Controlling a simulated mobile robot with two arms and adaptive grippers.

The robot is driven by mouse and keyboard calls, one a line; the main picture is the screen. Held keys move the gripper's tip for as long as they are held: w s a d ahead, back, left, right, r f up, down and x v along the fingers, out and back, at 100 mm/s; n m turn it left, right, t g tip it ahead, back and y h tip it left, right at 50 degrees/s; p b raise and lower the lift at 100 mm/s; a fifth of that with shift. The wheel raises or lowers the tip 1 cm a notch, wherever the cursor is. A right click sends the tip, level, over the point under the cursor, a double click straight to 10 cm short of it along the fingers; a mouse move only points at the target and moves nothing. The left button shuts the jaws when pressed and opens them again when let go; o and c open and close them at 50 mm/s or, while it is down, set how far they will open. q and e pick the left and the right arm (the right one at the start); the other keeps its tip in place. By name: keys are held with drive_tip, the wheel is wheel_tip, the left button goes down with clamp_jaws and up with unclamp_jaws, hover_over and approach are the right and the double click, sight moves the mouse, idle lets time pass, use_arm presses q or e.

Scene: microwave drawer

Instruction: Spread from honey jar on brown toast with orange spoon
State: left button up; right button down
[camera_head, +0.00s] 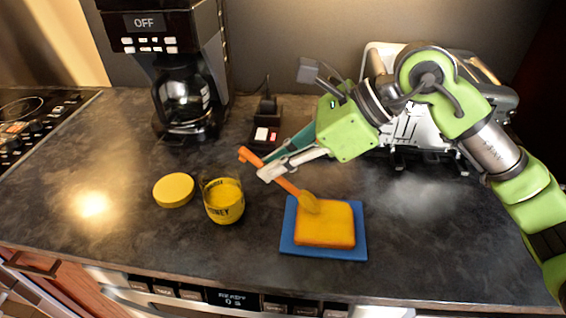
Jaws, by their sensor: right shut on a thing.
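The honey jar (223,201) stands open on the dark counter, filled with yellow. The toast (325,224) lies on a blue board (288,238) to the right of the jar; its top looks yellow-orange. My right gripper (268,168) is shut on the orange spoon (283,183), gripping its handle. The spoon slants down to the right, its yellowish bowl end over the toast's upper left corner; I cannot tell for sure whether it touches. My left gripper is not in view.
A yellow lid (174,190) lies left of the jar. A black coffee maker (180,80) stands at the back left and a silver appliance (415,125) at the back right, behind my arm. A small black device (266,125) sits between them. The counter right of the board is clear.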

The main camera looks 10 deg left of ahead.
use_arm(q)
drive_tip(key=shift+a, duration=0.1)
use_arm(e)
drive_tip(key=shift+r, duration=0.1)
drive_tip(key=shift+r+p, duration=1.05)
drive_tip(key=shift+r, duration=0.8)
drive_tip(key=shift+r+p, duration=0.8)
drive_tip(key=shift+r, duration=0.8)
use_arm(q)
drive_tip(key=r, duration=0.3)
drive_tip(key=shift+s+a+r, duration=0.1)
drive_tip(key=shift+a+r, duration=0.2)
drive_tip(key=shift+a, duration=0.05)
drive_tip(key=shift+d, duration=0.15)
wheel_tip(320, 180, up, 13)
drive_tip(key=p, duration=1.3)
use_arm(e)
drive_tip(key=s+r, duration=0.1)
drive_tip(key=s, duration=0.2)
drive_tip(key=s+r, duration=0.1)
drive_tip(key=shift+s+d+r, duration=0.15)
drive_tip(key=shift+s+r, duration=0.05)
drive_tip(key=shift+r, duration=0.1)
